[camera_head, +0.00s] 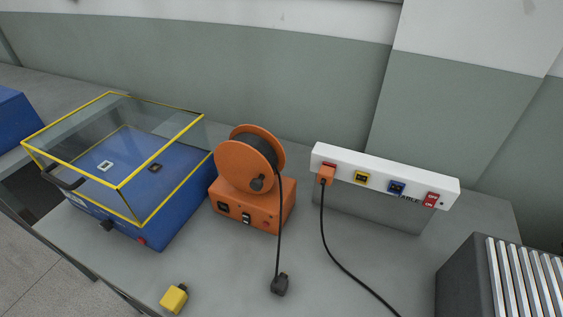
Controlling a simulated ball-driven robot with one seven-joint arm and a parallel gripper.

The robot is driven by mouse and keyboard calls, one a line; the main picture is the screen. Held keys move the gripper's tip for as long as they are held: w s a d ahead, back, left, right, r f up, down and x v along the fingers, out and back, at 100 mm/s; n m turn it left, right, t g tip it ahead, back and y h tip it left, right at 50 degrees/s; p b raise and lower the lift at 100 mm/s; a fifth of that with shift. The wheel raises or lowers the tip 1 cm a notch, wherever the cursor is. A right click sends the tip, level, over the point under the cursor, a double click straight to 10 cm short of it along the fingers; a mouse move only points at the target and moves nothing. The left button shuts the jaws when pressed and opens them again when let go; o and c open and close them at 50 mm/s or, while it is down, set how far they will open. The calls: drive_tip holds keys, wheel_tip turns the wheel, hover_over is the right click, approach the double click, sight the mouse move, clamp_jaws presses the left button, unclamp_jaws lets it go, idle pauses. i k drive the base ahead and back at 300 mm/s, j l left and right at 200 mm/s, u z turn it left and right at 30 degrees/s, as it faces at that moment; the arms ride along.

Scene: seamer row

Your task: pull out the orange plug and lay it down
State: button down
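The orange plug (326,174) sits in the leftmost socket of the white power strip (410,181). A black cord (327,237) hangs from the plug and curves down and to the right across the grey table, leaving the frame at the bottom. The strip stands raised on a grey bracket at the back of the table. My gripper is not in view.
An orange cable reel (246,166) stands left of the strip; its black cord ends in a black plug (280,284). A yellow plug (174,298) lies near the front edge. A blue machine with a clear, yellow-edged cover (156,197) is left. A slatted conveyor (462,277) is right.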

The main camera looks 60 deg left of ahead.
sight(326, 174)
drive_tip(key=u, duration=1.3)
